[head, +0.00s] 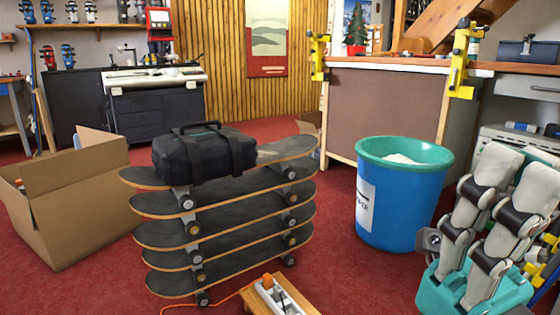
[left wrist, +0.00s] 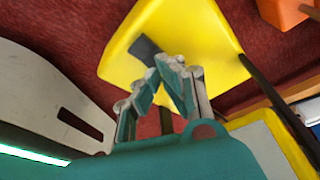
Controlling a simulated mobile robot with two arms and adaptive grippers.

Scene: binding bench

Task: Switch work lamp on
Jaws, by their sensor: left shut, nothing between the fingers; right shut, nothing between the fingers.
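In the left wrist view my left gripper (left wrist: 172,66) is shut and empty. Its fingertips overlap a yellow squarish thing (left wrist: 205,35), close to a dark grey patch on it. I cannot tell whether they touch, or whether this is the work lamp; no lit face shows. In the head view my right gripper (head: 519,165) is at the lower right, fingers pointing up, with nothing between them. My left gripper does not show in the head view. No work lamp can be made out for sure there.
Stacked skateboards (head: 225,236) with a black bag (head: 204,152) on top stand in the middle. An open cardboard box (head: 80,215) is at left. A blue bin (head: 395,215) stands before a bench (head: 385,110) with yellow clamps. Red carpet is clear between them.

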